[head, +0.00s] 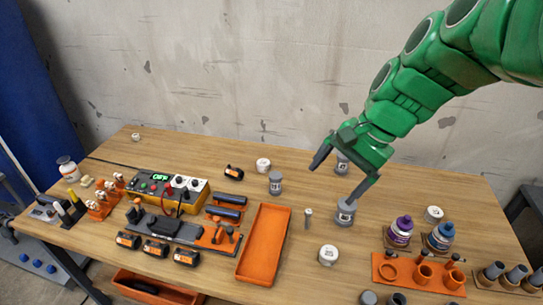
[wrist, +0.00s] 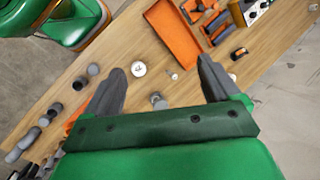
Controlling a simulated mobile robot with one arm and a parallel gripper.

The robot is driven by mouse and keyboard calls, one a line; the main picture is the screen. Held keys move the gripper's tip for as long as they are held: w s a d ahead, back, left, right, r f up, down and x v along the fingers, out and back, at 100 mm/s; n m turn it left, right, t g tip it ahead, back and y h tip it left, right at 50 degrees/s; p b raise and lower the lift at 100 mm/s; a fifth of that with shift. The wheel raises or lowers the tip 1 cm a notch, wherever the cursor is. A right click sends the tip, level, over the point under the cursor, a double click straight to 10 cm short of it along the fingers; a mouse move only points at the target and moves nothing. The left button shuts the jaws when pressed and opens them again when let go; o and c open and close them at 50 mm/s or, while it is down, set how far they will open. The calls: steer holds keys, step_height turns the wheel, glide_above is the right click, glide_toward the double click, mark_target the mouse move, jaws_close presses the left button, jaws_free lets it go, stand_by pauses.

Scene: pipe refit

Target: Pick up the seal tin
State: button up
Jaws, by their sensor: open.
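I cannot read any label that names the seal tin. Candidates are short white round tins: one at the front (head: 328,255), one at the right (head: 433,214) and one at the back (head: 263,164). Grey lidded canisters also stand here: one near my fingers (head: 345,212), one behind my gripper (head: 342,168) and one further left (head: 275,183). My gripper (head: 335,184) is open and empty above the table. In the wrist view, a white tin (wrist: 138,69) and a grey canister (wrist: 158,101) show between the spread fingers.
An orange tray (head: 264,245) lies left of the front white tin, with a small upright metal piece (head: 308,218) between them. Purple (head: 400,230) and blue (head: 441,236) bottles and an orange holder (head: 418,273) stand at the right. A control box (head: 167,190) is at the left.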

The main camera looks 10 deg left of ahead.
steer(key=w+a+m+t+y, duration=0.1)
steer(key=w+a+m+y, duration=0.1)
steer(key=w+a, duration=0.45)
steer(key=w+a+m+y, duration=0.1)
steer(key=w+a+m, duration=0.2)
steer(key=w, duration=0.6)
steer(key=w+a+m+t+y, duration=0.1)
steer(key=w+a+m+y, duration=0.1)
steer(key=w+a, duration=0.35)
steer(key=m+t+y, duration=0.2)
steer(key=m+y, duration=0.2)
steer(key=m, duration=0.5)
glide_above(263, 163)
steer(key=s+d, duration=0.1)
steer(key=d, duration=0.5)
step_height(263, 163, down, 4)
steer(key=shift+h, duration=0.3)
steer(key=f, duration=3.1)
steer(key=shift+s+a, duration=0.2)
steer(key=shift+a, duration=0.05)
steer(key=shift+r+x, duration=0.15)
steer(key=shift+x, duration=1.85)
steer(key=shift+r+x, duration=0.15)
steer(key=shift+x, duration=1.8)
steer(key=shift+w, duration=0.25)
steer(key=c, duration=1.1)
steer(key=shift+o, duration=0.2)
steer(key=shift+r, duration=0.1)
